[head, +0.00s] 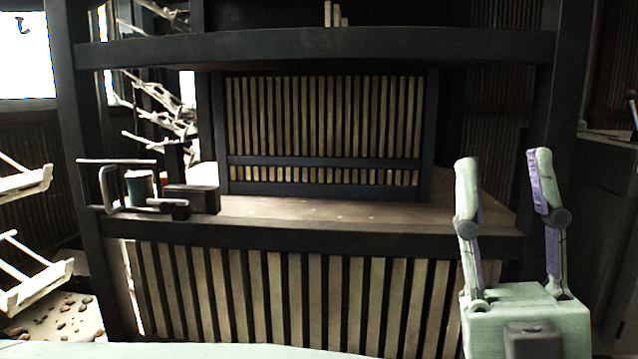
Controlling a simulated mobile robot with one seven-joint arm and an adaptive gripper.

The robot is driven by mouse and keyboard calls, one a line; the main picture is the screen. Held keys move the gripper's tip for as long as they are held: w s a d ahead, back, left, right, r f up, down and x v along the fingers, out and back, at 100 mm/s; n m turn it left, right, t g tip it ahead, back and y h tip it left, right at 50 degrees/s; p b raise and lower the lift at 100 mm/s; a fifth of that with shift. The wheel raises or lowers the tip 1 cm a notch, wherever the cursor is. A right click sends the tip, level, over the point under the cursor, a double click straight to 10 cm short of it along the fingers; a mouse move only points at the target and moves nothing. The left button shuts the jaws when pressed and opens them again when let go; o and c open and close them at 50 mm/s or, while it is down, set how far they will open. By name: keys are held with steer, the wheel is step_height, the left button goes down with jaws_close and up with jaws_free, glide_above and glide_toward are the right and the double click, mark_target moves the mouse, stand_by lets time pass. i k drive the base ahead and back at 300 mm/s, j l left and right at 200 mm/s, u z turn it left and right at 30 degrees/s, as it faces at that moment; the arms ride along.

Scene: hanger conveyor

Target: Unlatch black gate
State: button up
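A black-framed panel with upright pale wooden slats (325,162) stands behind a wooden ledge, in the middle of the head view; it looks like the black gate. A dark latch-like metal fitting with bent bars and a block (190,197) sits on the left end of the ledge. Whether it is engaged with the gate I cannot tell. My gripper (504,165) is pale green with purple pads, at the lower right. Its two fingers point up, spread apart with nothing between them. It is well to the right of the fitting and touches nothing visible.
The wooden ledge (365,213) is mostly bare. A dark beam (310,48) crosses above, with dark posts at both sides. A small dark green cylinder (139,188) stands by the fitting. Pale hanging racks (35,285) are at the far left.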

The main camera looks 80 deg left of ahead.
mark_target(166, 206)
steer(key=u, duration=3.4)
